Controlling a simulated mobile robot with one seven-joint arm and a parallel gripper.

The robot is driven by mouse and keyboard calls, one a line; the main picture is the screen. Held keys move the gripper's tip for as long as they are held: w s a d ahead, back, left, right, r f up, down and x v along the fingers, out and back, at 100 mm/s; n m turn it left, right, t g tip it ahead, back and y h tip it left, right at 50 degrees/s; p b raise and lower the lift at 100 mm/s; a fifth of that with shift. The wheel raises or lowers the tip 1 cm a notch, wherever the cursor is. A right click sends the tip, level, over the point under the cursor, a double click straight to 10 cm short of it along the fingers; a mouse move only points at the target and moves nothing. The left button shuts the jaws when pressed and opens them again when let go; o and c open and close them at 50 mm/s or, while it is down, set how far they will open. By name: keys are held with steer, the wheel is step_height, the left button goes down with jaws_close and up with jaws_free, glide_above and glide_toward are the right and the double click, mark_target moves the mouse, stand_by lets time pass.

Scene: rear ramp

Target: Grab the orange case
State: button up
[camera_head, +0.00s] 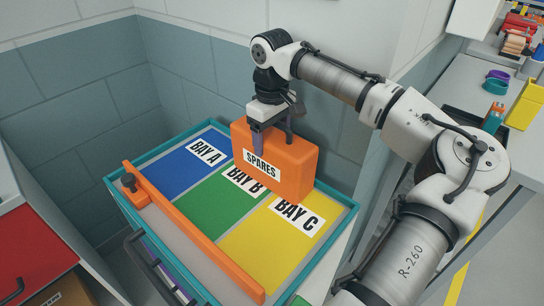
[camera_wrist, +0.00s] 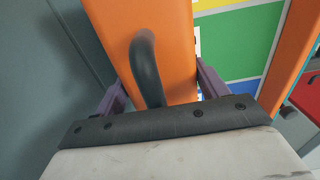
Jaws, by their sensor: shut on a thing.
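The orange case (camera_head: 280,171) has a white label reading SPARES and stands upright at the back of the cart top, over the rear of BAY B and BAY C. In the head view I cannot tell whether its base touches the surface. My gripper (camera_head: 271,140) is above the case with its jaws down at the top. In the wrist view the orange case (camera_wrist: 178,45) and its dark handle (camera_wrist: 147,68) lie between the purple fingers of my gripper (camera_wrist: 160,92). The gripper is shut on the case. The case's far side and underside are hidden.
The cart top has a blue BAY A (camera_head: 190,167), a green BAY B (camera_head: 222,205) and a yellow BAY C (camera_head: 262,245). An orange bar (camera_head: 195,235) crosses its front. Tiled walls (camera_head: 80,95) stand close behind. A workbench (camera_head: 480,90) with small items is at the right.

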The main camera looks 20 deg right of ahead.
steer(key=c, duration=0.5)
steer(key=shift+r, duration=0.15)
steer(key=shift+c, duration=0.2)
